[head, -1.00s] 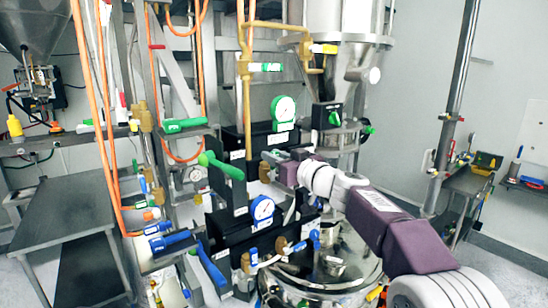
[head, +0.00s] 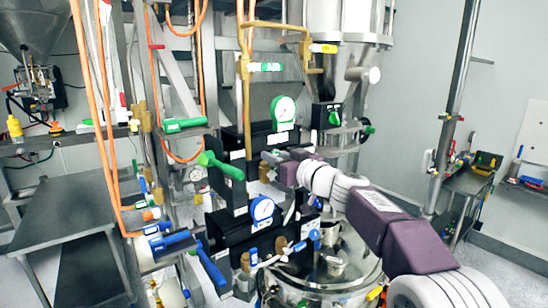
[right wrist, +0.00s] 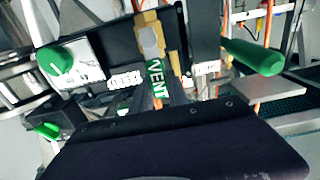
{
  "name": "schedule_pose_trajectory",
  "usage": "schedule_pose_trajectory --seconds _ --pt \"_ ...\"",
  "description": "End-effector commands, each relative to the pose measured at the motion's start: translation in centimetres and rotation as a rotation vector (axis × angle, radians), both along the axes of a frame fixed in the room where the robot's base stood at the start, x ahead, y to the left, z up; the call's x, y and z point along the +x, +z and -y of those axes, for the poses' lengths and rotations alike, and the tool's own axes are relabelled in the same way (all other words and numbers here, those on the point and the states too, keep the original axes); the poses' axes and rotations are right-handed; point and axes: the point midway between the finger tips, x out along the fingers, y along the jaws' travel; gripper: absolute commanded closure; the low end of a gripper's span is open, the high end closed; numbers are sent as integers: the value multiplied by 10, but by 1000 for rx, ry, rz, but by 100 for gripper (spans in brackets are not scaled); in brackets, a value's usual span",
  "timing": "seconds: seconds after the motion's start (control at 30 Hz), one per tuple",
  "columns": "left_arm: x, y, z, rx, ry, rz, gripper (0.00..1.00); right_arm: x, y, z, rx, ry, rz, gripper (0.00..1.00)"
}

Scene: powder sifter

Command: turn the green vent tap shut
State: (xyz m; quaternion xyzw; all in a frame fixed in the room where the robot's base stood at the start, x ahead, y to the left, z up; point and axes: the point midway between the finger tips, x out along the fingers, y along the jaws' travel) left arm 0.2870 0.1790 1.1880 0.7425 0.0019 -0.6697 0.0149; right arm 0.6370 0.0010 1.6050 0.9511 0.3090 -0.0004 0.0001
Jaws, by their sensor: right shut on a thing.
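The green vent tap (right wrist: 157,80) shows in the right wrist view as a green handle marked VENT, on a brass valve body (right wrist: 150,38). It stands just beyond my purple gripper housing, which hides its near end. In the head view my right gripper (head: 268,163) reaches in from the right to the valve panel, below the green gauge, and is shut on the vent tap. The jaws cover the tap there, so its exact angle is hard to tell. My left gripper is not in view.
A large green lever (head: 222,166) sticks out just left of my right gripper. A green-rimmed gauge (head: 284,107) is above and a blue-rimmed gauge (head: 262,208) below. Orange hoses (head: 93,110) hang at the left. A steel vessel (head: 335,270) stands below my right arm.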

Motion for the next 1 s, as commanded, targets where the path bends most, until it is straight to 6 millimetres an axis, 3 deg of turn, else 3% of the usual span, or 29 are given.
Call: schedule_pose_trajectory --seconds 0.47,1.0 --pt "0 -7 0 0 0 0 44 2 -1 4 56 -1 -37 100" --pt "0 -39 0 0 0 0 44 18 -10 26 429 -2 -308 100"
